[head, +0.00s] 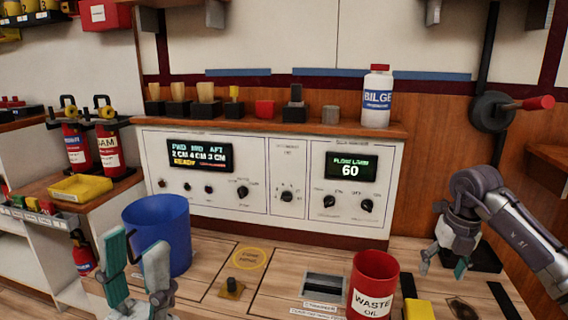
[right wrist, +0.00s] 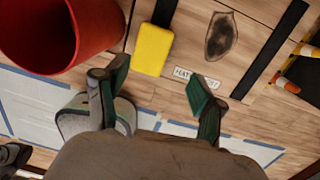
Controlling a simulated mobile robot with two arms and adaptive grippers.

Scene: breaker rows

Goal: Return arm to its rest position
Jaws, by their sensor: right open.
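My right arm (head: 520,225) comes in from the right edge of the head view. My right gripper (head: 443,267) hangs pointing down over the right part of the wooden counter, to the right of the red bin. In the right wrist view its two green-padded fingers (right wrist: 161,90) are spread apart with nothing between them. My left gripper (head: 136,258) stands at the lower left of the head view, in front of the blue bucket, with its teal fingers pointing up and apart. Nothing shows between them.
A red waste oil bin (head: 373,287), also in the right wrist view (right wrist: 90,25), stands left of my right gripper. A yellow block (right wrist: 154,50) and a dark stain (right wrist: 220,36) lie nearby. A blue bucket (head: 160,225) stands left. A control panel (head: 290,155) backs the counter.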

